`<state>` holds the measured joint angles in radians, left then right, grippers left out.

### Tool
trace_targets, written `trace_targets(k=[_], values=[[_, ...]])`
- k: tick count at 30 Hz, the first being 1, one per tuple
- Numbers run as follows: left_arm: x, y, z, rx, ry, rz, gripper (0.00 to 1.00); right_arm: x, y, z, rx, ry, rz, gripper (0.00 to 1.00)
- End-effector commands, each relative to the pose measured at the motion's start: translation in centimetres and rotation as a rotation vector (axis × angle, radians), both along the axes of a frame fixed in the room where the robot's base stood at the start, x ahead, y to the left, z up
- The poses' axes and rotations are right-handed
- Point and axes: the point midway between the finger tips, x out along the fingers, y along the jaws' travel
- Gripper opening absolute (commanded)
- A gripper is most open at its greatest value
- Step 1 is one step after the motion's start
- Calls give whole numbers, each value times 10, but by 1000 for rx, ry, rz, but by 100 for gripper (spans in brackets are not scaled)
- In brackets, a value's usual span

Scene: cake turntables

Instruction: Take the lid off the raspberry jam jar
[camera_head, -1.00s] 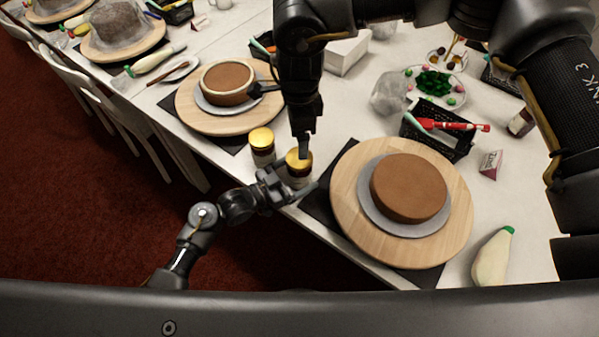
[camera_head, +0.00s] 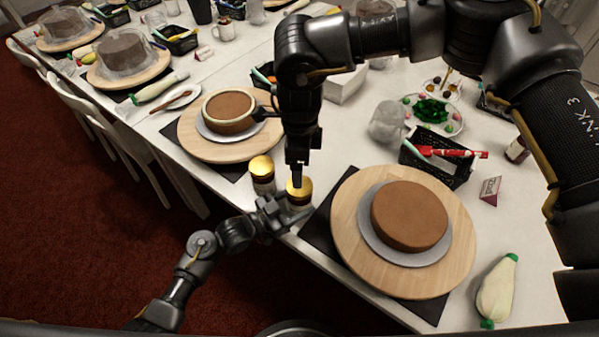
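Two jars with gold lids stand near the table's front edge, left of the nearest turntable. The left jar (camera_head: 262,180) is free. The right jar (camera_head: 299,197) has my grippers at it. The labels are too small to read, so I cannot tell which holds raspberry jam. My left gripper (camera_head: 292,212) is low at the right jar's front, with a finger reaching past its front; the grip is partly hidden. My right gripper (camera_head: 297,182) points down from above at that jar's gold lid (camera_head: 304,189), which sits on the jar. Its fingers appear edge-on, so their opening is unclear.
A wooden turntable (camera_head: 345,235) with a brown cake (camera_head: 409,215) stands close on the right. Another turntable (camera_head: 196,150) with a cake stands behind left.

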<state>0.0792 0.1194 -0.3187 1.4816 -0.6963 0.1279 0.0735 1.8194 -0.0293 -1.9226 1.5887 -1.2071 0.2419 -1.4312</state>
Motion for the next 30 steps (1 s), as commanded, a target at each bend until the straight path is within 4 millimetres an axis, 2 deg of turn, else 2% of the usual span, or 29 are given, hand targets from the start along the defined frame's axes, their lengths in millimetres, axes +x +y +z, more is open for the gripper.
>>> trace_targets(k=[15, 21, 25, 30], values=[[0, 0, 0, 1, 1, 0, 0, 0, 0, 0, 0, 0, -1260, 79], [0, 0, 0, 1, 1, 0, 0, 0, 0, 0, -1, 0, -1705, 79], [0, 0, 0, 1, 1, 0, 0, 0, 0, 0, -1, -1, -1913, 79], [0, 0, 0, 1, 1, 0, 0, 0, 0, 0, -1, 0, -2066, 79]])
